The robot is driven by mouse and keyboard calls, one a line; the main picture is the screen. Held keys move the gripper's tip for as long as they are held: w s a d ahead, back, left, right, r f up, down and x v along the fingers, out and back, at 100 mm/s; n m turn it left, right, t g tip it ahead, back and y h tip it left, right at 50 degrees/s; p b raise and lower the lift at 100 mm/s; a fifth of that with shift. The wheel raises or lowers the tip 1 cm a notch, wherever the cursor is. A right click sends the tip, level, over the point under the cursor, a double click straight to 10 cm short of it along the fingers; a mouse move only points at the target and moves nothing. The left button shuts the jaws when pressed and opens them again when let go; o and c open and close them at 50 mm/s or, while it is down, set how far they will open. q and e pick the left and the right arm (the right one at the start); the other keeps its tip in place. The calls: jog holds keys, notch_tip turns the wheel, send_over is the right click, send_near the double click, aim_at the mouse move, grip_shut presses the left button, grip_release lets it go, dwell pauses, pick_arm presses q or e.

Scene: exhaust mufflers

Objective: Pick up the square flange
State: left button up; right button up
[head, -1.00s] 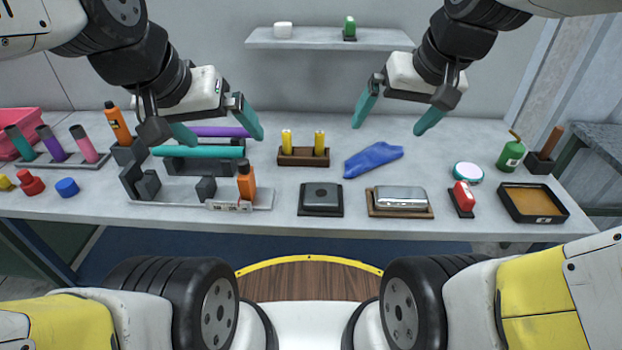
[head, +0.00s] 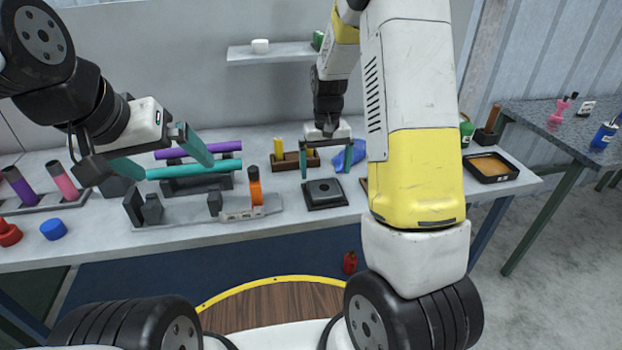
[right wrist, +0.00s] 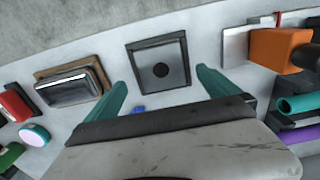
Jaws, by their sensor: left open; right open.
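The square flange, a grey square plate with a dark round hole in its middle, lies in a dark square tray (head: 341,205) near the table's front edge. The flange (head: 321,190) also shows in the right wrist view (right wrist: 174,72). My right gripper (head: 327,168) is open and empty just above and behind it. In the right wrist view its teal fingers stand apart on either side of the flange's near edge, without clear contact. My left gripper (head: 172,163) is open near the teal tube (head: 195,169); I cannot tell if it touches the tube.
A silver muffler box (right wrist: 68,88) is close by. My right arm hides part of the table.

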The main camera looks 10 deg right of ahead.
aim_at(324, 188)
notch_tip(324, 188, down, 7)
jog(key=shift+w+r, duration=0.1)
dwell(0.3)
jog(key=c, duration=2)
jog(key=shift+r, duration=0.1)
